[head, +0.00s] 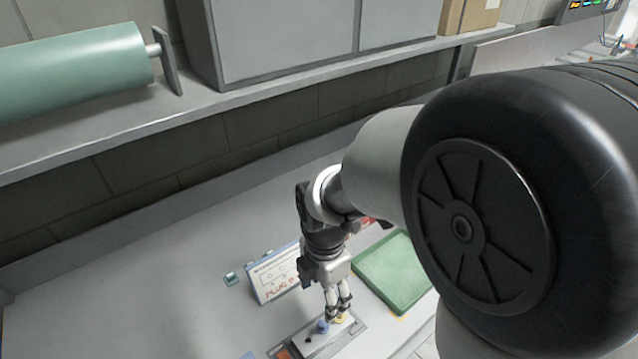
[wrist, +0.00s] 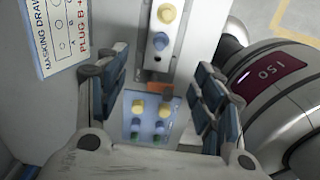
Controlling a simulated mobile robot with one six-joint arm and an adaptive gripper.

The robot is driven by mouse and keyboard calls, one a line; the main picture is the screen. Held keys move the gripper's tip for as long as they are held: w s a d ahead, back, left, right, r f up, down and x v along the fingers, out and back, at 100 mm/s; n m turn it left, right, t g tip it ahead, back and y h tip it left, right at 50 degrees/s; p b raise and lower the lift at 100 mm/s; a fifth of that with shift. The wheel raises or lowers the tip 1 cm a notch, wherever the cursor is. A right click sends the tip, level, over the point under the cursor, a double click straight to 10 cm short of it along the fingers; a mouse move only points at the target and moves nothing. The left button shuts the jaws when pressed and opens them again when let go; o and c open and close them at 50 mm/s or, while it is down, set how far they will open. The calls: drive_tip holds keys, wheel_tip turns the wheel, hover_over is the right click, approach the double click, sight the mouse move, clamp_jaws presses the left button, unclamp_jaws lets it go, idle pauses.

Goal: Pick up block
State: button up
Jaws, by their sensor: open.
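Nothing is visibly held. I cannot tell whether the fingers touch the bar.
A light blue plate (wrist: 151,118) with several yellow, blue and green plugs is near the palm in the wrist view. A printed sign (head: 275,274) and a green tray (head: 395,272) flank the gripper. A shelf (head: 215,98) runs behind. The bench at left is mostly clear.

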sight(323, 321)
drive_tip(key=shift+o, duration=0.5)
drive_tip(key=shift+f+n, duration=0.3)
drive_tip(key=shift+f, duration=0.2)
wheel_tip(323, 321, down, 12)
drive_tip(key=b, duration=0.4)
drive_tip(key=shift+d, duration=0.1)
wheel_tip(323, 321, down, 5)
drive_tip(key=b, duration=0.3)
drive_tip(key=shift+s+f, duration=0.1)
drive_tip(key=c, duration=1.6)
clamp_jaws()
drive_tip(key=shift+r, duration=0.2)
